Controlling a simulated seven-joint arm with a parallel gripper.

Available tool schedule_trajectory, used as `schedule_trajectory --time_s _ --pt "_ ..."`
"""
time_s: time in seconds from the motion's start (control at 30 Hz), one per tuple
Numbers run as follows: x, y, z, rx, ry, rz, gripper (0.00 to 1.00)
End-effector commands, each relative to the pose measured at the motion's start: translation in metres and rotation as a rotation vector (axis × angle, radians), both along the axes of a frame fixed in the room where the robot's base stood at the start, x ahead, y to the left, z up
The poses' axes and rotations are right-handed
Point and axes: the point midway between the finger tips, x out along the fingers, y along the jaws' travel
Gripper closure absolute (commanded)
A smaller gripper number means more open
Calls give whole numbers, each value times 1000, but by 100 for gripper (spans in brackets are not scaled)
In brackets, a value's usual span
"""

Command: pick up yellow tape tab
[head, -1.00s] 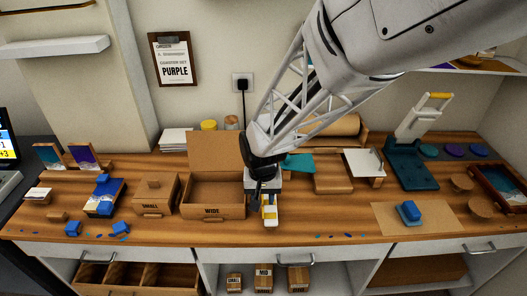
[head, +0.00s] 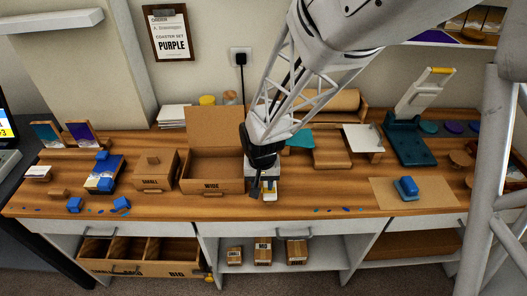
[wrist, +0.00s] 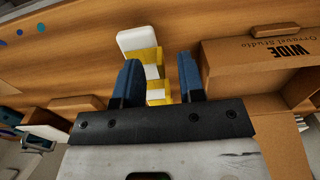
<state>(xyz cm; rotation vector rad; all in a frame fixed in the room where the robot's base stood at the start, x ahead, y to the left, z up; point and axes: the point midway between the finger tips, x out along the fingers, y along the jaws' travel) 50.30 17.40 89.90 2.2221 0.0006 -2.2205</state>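The yellow tape tab (wrist: 150,56) shows in the wrist view as yellow bands on a small white and yellow piece. This piece sits partly between my fingers and reaches out past their tips, with a white end (wrist: 137,40). My gripper (wrist: 160,72) has its two blue fingers apart on either side of it, with a gap visible on the right. In the head view my gripper (head: 262,187) points down at the bench beside the WIDE box. The white and yellow piece (head: 270,196) shows just at its fingertips, partly hidden.
The open WIDE box (head: 205,186) is close to the left of my gripper, and its edge shows in the wrist view (wrist: 255,57). The SMALL box (head: 152,176) is further left. A brown sheet with a blue block (head: 406,187) lies to the right. Bare wood lies between.

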Motion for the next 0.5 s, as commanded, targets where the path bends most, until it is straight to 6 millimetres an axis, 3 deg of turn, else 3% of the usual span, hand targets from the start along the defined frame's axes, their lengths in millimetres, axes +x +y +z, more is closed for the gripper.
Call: schedule_trajectory --time_s 0.2,0.5 --pt "0 0 -17 0 1 0 64" --pt "0 0 -18 0 1 0 64"
